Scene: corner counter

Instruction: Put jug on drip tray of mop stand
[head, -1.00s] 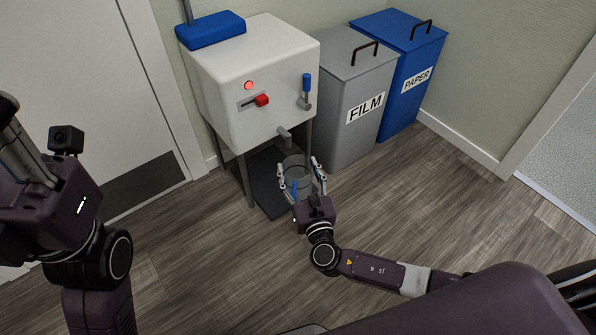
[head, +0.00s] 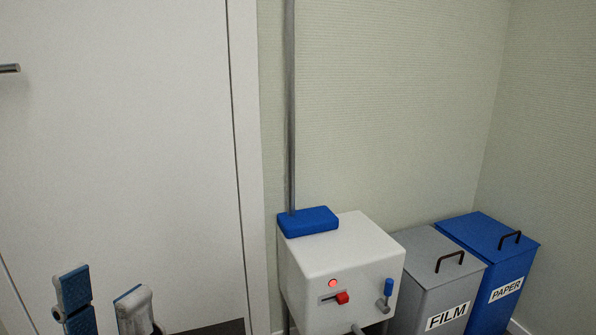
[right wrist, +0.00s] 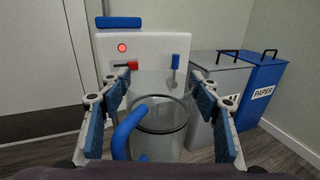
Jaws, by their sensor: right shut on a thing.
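The clear jug (right wrist: 172,142) with a blue handle (right wrist: 122,135) shows in the right wrist view. My right gripper (right wrist: 158,92) is shut on it, one finger on each side. The white box on legs (head: 340,265), taken as the mop stand, has a red light, a red switch, a blue lever and a spout; it also shows behind the jug in the right wrist view (right wrist: 150,70). The drip tray is not visible now. My left gripper (head: 105,298) is open and empty at the lower left of the head view, in front of the door.
A grey FILM bin (head: 435,285) and a blue PAPER bin (head: 497,262) stand right of the box. A blue block with a grey pole (head: 308,221) is on the box. A white door (head: 120,150) is at the left.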

